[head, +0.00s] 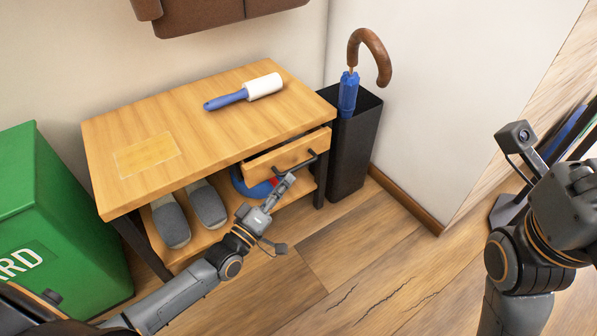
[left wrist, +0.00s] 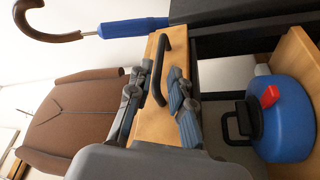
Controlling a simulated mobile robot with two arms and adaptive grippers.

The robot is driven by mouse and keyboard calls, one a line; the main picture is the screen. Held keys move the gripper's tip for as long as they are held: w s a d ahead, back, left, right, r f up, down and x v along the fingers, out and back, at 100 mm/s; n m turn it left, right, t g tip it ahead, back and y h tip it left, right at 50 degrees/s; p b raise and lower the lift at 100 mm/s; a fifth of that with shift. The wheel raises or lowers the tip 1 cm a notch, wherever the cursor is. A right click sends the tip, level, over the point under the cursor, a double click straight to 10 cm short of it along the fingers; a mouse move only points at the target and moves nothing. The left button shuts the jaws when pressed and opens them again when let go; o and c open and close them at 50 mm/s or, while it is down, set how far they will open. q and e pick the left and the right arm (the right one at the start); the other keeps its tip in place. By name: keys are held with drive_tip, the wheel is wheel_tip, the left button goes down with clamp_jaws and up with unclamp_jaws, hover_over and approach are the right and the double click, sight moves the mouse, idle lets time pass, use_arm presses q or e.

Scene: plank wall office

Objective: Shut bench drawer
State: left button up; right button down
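The wooden bench (head: 200,115) stands against the wall. Its drawer (head: 285,157) at the right end is pulled partly out, with a dark gap above its front. The dark bar handle (head: 297,165) is on the drawer front and also shows in the left wrist view (left wrist: 158,70). My left gripper (head: 282,187) is at the handle. In the left wrist view its fingers (left wrist: 160,82) are apart, one on each side of the handle; I cannot tell whether they touch it. My right gripper (head: 570,205) is at the right edge, away from the bench, its fingers not clear.
A lint roller (head: 245,92) lies on the bench top. Grey slippers (head: 190,213) and a blue round object (left wrist: 285,120) are on the lower shelf. A black umbrella stand (head: 352,145) is close to the drawer's right. A green bin (head: 60,220) stands left. Floor in front is clear.

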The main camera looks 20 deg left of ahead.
sight(298, 166)
use_arm(q)
drive_tip(key=b+x, duration=0.1)
drive_tip(key=x, duration=0.5)
drive_tip(key=shift+b, duration=0.35)
clamp_jaws()
